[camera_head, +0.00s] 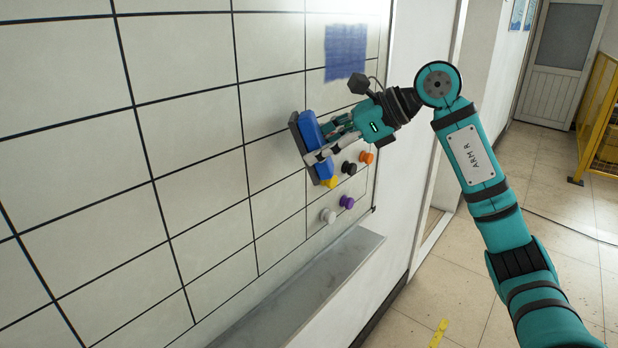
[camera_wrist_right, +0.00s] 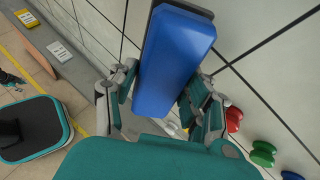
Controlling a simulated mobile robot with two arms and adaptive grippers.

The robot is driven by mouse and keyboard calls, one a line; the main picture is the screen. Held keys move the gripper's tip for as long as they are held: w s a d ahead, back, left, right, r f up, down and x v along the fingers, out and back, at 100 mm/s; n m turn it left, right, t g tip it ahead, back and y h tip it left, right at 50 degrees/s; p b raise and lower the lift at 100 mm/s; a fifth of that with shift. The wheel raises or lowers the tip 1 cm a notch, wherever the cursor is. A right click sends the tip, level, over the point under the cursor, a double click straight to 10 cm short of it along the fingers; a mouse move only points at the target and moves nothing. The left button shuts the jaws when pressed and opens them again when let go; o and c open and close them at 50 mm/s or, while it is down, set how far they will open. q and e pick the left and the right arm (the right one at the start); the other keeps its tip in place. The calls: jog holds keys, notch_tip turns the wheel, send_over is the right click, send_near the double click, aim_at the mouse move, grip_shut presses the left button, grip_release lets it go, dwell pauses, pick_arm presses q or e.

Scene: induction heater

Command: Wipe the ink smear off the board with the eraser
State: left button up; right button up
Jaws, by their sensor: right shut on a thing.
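The board (camera_head: 190,110) is white with a black grid and fills the left of the head view. The blue ink smear (camera_head: 346,52) is a squarish patch near its upper right. My right gripper (camera_head: 328,148) is shut on the eraser (camera_head: 312,145), a blue block with a dark pad on the board side. The eraser is below and left of the smear, in front of the board; I cannot tell if its pad touches. In the right wrist view the eraser (camera_wrist_right: 175,65) sits between the fingers, and the smear does not show. My left gripper is in neither view.
Several round magnets, among them an orange one (camera_head: 366,157), a purple one (camera_head: 347,202) and a white one (camera_head: 328,215), sit on the board below the eraser. A grey ledge (camera_head: 300,290) runs under the board. A yellow railing (camera_head: 596,110) stands far right; open floor lies between.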

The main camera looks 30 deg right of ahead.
aim_at(324, 71)
jog(key=d+r+m+t+h+p, duration=0.2)
jog(key=d+r+m+t+h, duration=0.2)
jog(key=d+r+m+t, duration=0.5)
jog(key=shift+w+a+r+n+g+p, duration=0.2)
jog(key=shift+w+r+n+g+p, duration=0.25)
jog(key=shift+w, duration=0.4)
jog(key=shift+w+a+r+n+g+p, duration=0.2)
jog(key=shift+w+r+p, duration=0.35)
jog(key=shift+w, duration=0.35)
jog(key=shift+w+a+r+n+g+p, duration=0.15)
jog(key=shift+w+r+n+g+p, duration=0.2)
jog(key=shift+w+p, duration=0.4)
jog(key=shift+w, duration=0.1)
jog(key=shift+w+a+p, duration=0.35)
jog(key=shift+w, duration=0.5)
jog(key=shift+d, duration=0.1)
